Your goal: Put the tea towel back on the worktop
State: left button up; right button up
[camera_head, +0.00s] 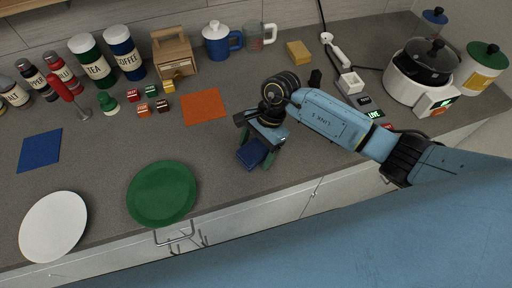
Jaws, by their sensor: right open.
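A small dark blue folded cloth, which looks like the tea towel (251,154), lies on the grey worktop (225,148) near its front edge. My right gripper (257,149) points down at it, with its fingers open on either side. The gripper partly covers the cloth, and I cannot tell whether the fingers touch it. My left gripper is not in view.
A green plate (162,193) and a white plate (53,227) are at the front left. A blue square (39,151) and an orange square (204,106) lie flat. Canisters line the back; a white cooker (408,88) stands right.

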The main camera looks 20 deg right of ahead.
jog(key=shift+r, duration=0.1)
jog(key=shift+w+d+r, duration=0.15)
jog(key=shift+r, duration=0.2)
jog(key=b+v, duration=0.1)
jog(key=v, duration=1)
jog(key=shift+b, duration=0.3)
